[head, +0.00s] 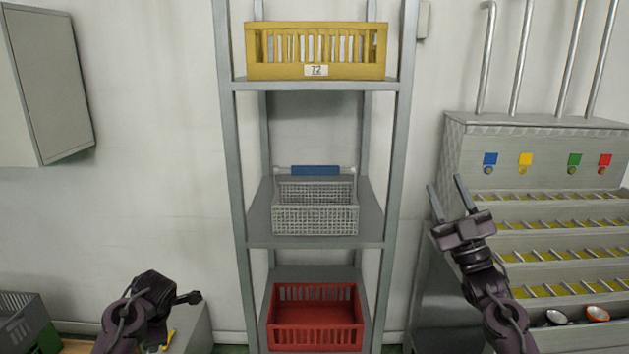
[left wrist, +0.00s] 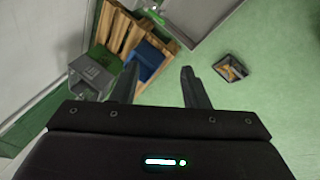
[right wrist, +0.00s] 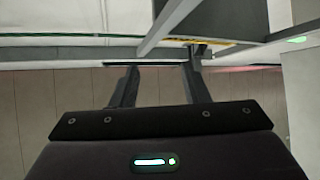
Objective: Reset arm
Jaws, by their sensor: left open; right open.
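My right gripper (head: 446,182) is raised in the head view, between the shelf rack and the grey machine on the right. Its two fingers point up and stand apart, with nothing between them. It also shows in the right wrist view (right wrist: 162,66), open and empty. My left arm is low at the left of the head view, where its fingers cannot be made out. In the left wrist view, my left gripper (left wrist: 158,70) is open and empty above the green floor (left wrist: 215,110).
A grey shelf rack (head: 402,130) holds a yellow crate (head: 270,70), a wire basket (head: 315,220) with a blue handle and a red crate (head: 315,338). The grey machine (head: 470,150) has coloured buttons. A wooden pallet (left wrist: 121,35) and a small dark tray (left wrist: 230,68) are on the floor.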

